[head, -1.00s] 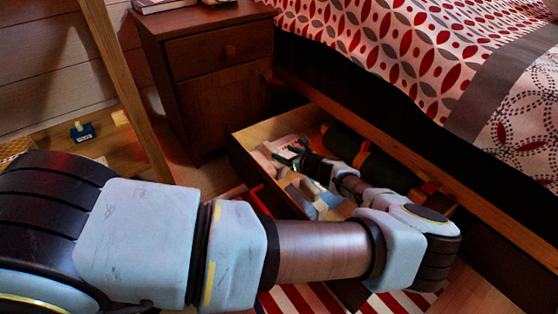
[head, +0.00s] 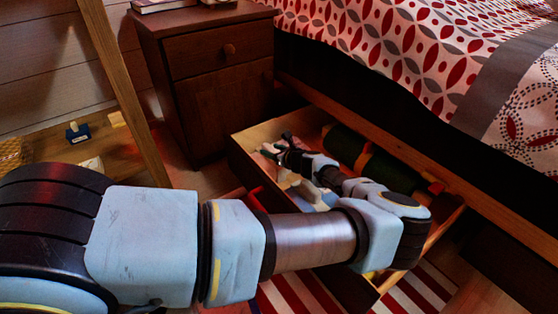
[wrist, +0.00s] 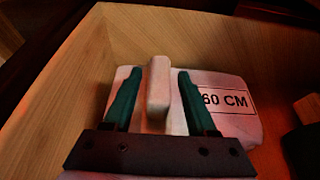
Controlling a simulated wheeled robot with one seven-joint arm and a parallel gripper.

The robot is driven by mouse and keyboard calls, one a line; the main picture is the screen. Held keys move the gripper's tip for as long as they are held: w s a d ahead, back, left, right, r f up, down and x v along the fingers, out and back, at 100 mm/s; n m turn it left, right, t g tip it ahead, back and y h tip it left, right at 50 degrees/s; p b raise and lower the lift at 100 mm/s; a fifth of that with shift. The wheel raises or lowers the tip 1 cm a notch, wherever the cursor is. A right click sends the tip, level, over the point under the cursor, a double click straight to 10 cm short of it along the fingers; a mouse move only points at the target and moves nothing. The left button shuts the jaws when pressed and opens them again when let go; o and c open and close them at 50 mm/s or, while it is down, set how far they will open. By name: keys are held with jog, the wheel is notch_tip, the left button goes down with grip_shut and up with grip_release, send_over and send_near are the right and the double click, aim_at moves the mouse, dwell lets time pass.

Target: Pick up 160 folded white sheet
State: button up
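The folded white sheet (wrist: 222,120) lies in the back corner of the wooden drawer (wrist: 85,75) in the wrist view. Its label reads "60 CM", with the left part hidden by a finger. A narrow pale raised tab (wrist: 158,95) stands up at the sheet's middle. My gripper (wrist: 157,88) is over the sheet, with one green finger on each side of the tab. The fingers look apart from the tab, with gaps on both sides. In the head view my gripper (head: 277,145) is inside the open drawer and hides most of the sheet.
Dark green rolls (head: 362,160) with an orange-red band lie along the drawer's bed side. The bed (head: 400,50) overhangs behind the drawer. A brown nightstand (head: 215,85) stands at the back left. A slanted wooden post (head: 125,90) stands left, and a striped rug (head: 300,298) lies in front.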

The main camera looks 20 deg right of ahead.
grip_shut()
dwell(1.1)
